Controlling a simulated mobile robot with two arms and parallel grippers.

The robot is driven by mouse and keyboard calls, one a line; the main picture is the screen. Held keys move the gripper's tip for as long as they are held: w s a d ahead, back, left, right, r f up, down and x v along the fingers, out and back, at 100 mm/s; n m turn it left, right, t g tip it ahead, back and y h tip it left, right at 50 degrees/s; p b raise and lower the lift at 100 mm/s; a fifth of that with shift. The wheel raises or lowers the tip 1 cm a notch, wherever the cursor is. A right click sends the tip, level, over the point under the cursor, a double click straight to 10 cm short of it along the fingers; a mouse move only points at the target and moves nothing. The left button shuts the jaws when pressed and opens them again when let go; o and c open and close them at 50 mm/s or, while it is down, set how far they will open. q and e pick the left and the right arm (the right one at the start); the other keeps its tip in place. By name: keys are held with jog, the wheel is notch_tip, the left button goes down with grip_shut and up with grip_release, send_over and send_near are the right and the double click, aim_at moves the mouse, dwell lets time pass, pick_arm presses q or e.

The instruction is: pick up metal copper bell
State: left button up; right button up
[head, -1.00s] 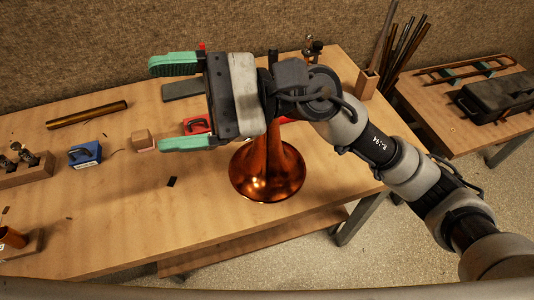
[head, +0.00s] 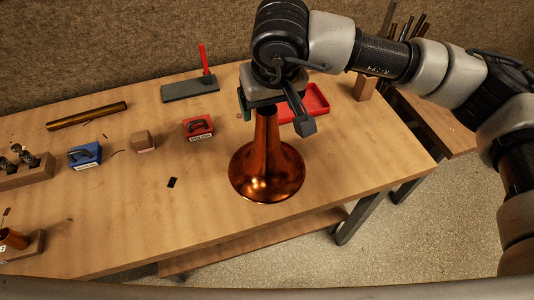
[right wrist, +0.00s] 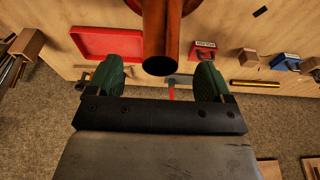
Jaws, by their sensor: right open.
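The copper bell (head: 266,168) stands on the workbench on its wide flared end, with its narrow neck pointing up. In the right wrist view, the neck (right wrist: 160,38) shows between my two green fingers, with a gap on each side. My right gripper (right wrist: 158,78) is open and empty. In the head view, my right gripper (head: 258,102) points down at the top of the neck, and the wrist hides most of its fingers. My left gripper is not in view.
A red tray (head: 308,101) lies just behind the bell to the right. A red block (head: 198,127), wooden block (head: 143,141) and blue block (head: 84,155) stand to the left. The bench front is mostly clear.

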aim_at(267, 109)
jog(key=shift+p+x, duration=0.75)
jog(key=shift+x, duration=2)
jog(key=shift+w+r, duration=0.1)
jog(key=shift+w, duration=0.05)
jog(key=c, duration=1.3)
grip_shut()
jog(key=shift+r, duration=0.2)
